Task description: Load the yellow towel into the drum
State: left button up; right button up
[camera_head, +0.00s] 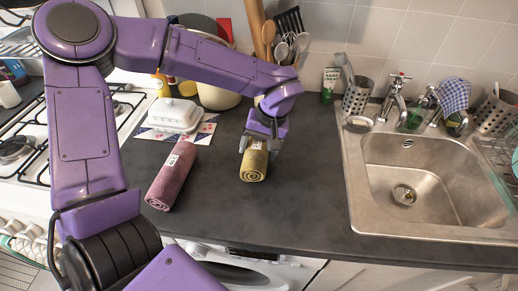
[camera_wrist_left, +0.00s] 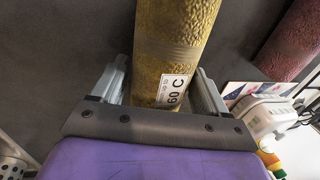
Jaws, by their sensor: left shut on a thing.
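The yellow towel (camera_head: 254,166) is rolled up on the dark counter (camera_head: 300,215), with a white label. My left gripper (camera_head: 263,142) reaches down from above and is shut on it near its back part. In the left wrist view the towel (camera_wrist_left: 178,40) runs between the two fingers (camera_wrist_left: 160,90), its "60 C" label facing the camera. The washer (camera_head: 240,262) stands under the counter. Only its top front shows, and the drum is hidden. My right gripper is not in view.
A rolled pink towel (camera_head: 172,176) lies left of the yellow one and also shows in the left wrist view (camera_wrist_left: 292,42). A white butter dish (camera_head: 174,114) stands behind it. The sink (camera_head: 430,180) is to the right. Utensils and a pot (camera_head: 217,95) stand at the back.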

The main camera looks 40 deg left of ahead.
pick_arm(q)
jog(key=shift+f, duration=0.45)
jog(key=o, duration=1.2)
jog(key=shift+f, duration=0.1)
